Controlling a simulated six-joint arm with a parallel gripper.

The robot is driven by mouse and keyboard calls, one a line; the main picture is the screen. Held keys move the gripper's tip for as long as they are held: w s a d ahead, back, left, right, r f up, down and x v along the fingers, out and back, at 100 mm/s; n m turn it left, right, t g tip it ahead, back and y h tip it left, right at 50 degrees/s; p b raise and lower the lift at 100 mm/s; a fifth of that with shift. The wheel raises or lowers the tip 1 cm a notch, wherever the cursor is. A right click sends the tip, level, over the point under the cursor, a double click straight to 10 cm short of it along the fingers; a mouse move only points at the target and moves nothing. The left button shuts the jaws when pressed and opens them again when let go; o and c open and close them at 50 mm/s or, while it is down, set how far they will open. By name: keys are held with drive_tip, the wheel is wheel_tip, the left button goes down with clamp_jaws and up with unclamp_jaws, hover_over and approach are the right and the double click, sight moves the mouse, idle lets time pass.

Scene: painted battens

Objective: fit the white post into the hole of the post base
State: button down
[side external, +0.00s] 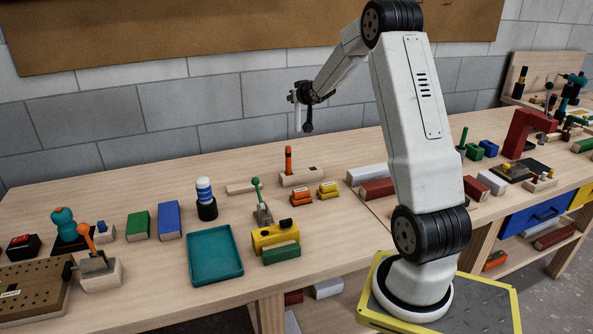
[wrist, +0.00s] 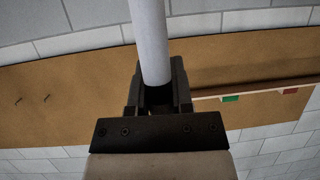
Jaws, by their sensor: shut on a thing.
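My gripper (side external: 300,96) is raised well above the bench and shut on the white post (side external: 297,118). The post hangs roughly upright below the jaws. In the wrist view the post (wrist: 149,40) runs from the jaws (wrist: 160,82) up past the top edge. A pale wooden block (side external: 296,179) on the bench, which looks like the post base, has an orange peg standing in it and a dark hole towards its right end. The post is high above this block and apart from it.
A low wooden batten (side external: 241,188), a green-handled clamp (side external: 262,210), orange blocks (side external: 301,196) and yellow blocks (side external: 328,190) stand around the base. A teal tray (side external: 215,254) and a yellow block (side external: 274,237) lie nearer the front. A corkboard (side external: 200,32) hangs on the wall behind.

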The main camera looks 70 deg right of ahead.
drive_tip(key=w+a+n+t+y, duration=0.35)
drive_tip(key=a+n+y, duration=0.7)
drive_tip(key=a, duration=0.85)
drive_tip(key=s+a+f+n+g+y, duration=0.25)
drive_tip(key=s+a+n+y, duration=0.2)
drive_tip(key=a, duration=0.35)
drive_tip(key=s+a+f+n+g+y, duration=0.1)
drive_tip(key=s+a+n+g+y, duration=0.3)
drive_tip(key=a, duration=0.4)
wheel_tip(320, 180, down, 6)
drive_tip(key=shift+s+t+y, duration=0.3)
drive_tip(key=shift+s+t, duration=0.05)
drive_tip(key=shift+t, duration=0.05)
drive_tip(key=shift+d, duration=0.1)
drive_tip(key=shift+f, duration=2.2)
